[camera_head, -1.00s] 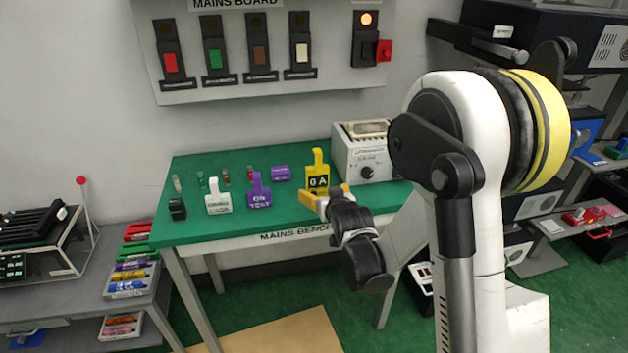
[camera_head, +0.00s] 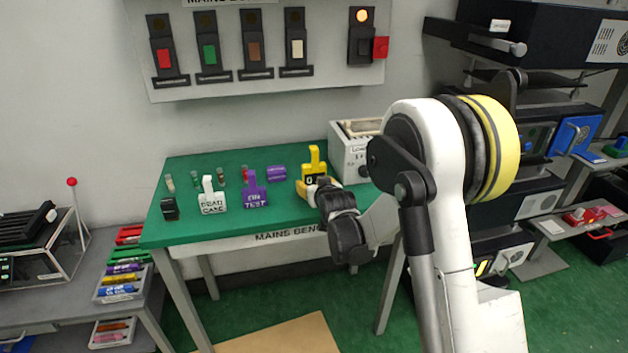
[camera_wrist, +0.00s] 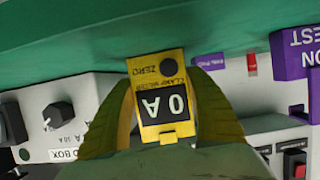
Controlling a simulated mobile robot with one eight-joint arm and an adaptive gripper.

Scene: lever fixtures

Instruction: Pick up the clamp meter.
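The clamp meter (camera_head: 315,163) is yellow with a hook-shaped top and a black "0 A" display. In the wrist view the clamp meter (camera_wrist: 158,88) appears upside down between my two yellowish fingers. My gripper (camera_head: 312,187) is at the meter's front, low on its body, and hides its lower part in the head view. In the wrist view my gripper (camera_wrist: 160,85) has a finger close along each side of the meter. I cannot tell whether the fingers touch it.
A purple "ON TEST" tag (camera_head: 255,195) and a white "DEAD CASE" tag (camera_head: 211,200) stand left of the meter. A grey box (camera_head: 350,160) stands close on the right. The wall board (camera_head: 270,85) is behind the bench (camera_head: 200,235).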

